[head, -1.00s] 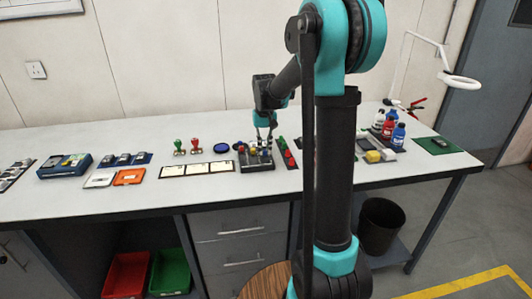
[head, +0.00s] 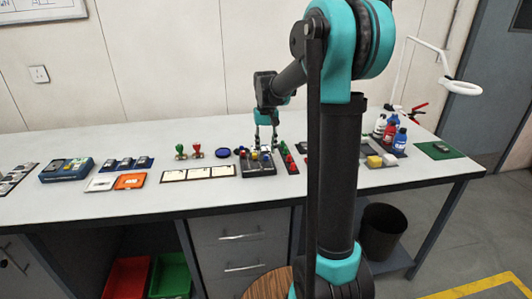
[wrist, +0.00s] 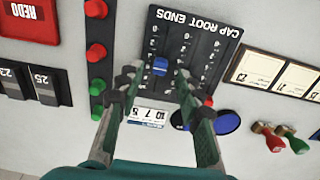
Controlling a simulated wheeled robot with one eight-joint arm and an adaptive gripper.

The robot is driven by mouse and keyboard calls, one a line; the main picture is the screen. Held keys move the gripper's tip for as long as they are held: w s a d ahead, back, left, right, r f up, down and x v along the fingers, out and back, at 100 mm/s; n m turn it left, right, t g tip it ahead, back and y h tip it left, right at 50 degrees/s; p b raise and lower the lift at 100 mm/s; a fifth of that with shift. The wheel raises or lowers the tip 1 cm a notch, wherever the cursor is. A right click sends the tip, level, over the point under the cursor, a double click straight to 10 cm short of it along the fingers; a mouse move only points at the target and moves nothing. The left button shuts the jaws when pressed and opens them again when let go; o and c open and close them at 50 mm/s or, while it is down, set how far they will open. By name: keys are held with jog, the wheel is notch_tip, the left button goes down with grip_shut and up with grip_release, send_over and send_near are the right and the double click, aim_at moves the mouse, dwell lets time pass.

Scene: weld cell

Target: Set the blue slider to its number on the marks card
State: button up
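The black slider panel (wrist: 205,45), printed "CAP ROOT ENDS", lies on the bench; it also shows in the head view (head: 258,169). Its blue slider (wrist: 160,66) sits in the slot at the left in the wrist view, part way along its scale. My gripper (wrist: 154,84) is open, its fingers apart on either side of the blue slider in the picture; contact cannot be told. A red knob (wrist: 208,100) shows beyond the right finger, which hides part of the panel.
A strip of red and green buttons (wrist: 96,52) stands left of the panel in the wrist view. A blue disc (wrist: 218,121), pale cards (wrist: 255,68) and red and green stamps (wrist: 268,138) lie to the right. Bottles (head: 390,137) stand at the bench's right.

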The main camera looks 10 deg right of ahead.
aim_at(266, 155)
notch_tip(266, 155, up, 9)
jog(key=shift+r, duration=0.2)
dwell(0.4)
